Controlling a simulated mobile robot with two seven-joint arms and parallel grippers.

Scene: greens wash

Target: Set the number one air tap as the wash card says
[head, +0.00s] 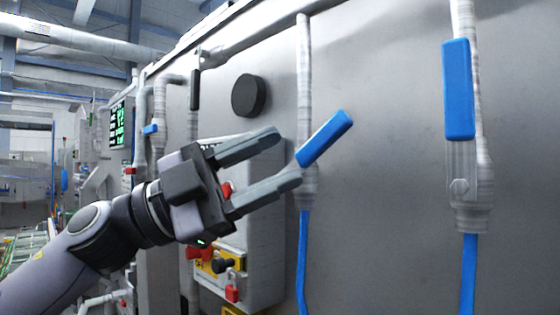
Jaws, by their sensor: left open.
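Two blue-handled taps sit on pipes along the grey panel in the head view; I see no number on either. The nearer-to-centre blue handle (324,138) is tilted, its upper end to the right. The other blue handle (458,90) at the right stands upright along its pipe. My left gripper (288,156) is open and empty, its two fingers pointing right towards the tilted handle. The fingertips are close to the handle's lower end; I cannot tell whether they touch. My right gripper is not in view. No wash card can be made out.
Behind my left gripper is a grey control box (262,262) with red and black knobs and a red padlock (232,291). A round black knob (248,95) sticks out above it. A screen with green text (117,127) is farther left. Blue hoses hang below both taps.

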